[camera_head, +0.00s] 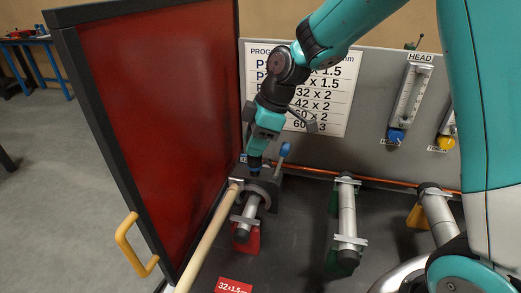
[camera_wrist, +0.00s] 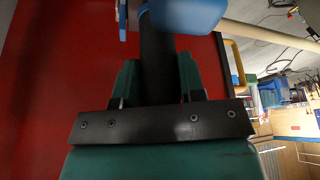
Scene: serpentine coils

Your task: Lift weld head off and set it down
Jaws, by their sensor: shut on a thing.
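The weld head (camera_head: 268,186) is a dark grey block with a blue-tipped lever (camera_head: 284,150). It sits around a short metal tube (camera_head: 247,215) near the open red door. My gripper (camera_head: 256,166) points down at its top, just left of the lever. In the wrist view my gripper (camera_wrist: 158,85) has its green fingers shut on a black upright post (camera_wrist: 158,50), which looks like the weld head's handle. A blue part (camera_wrist: 188,14) shows close above it. The lower side of the weld head and its contact with the tube are partly hidden.
The red door (camera_head: 160,110) with a yellow handle (camera_head: 128,245) stands at the left. A pale rod (camera_head: 210,240) runs beside it. Clamped tubes (camera_head: 347,210) stand to the right on the dark bench (camera_head: 298,235). A red 32x1.5 label (camera_head: 233,286) lies in front, with bare bench around it.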

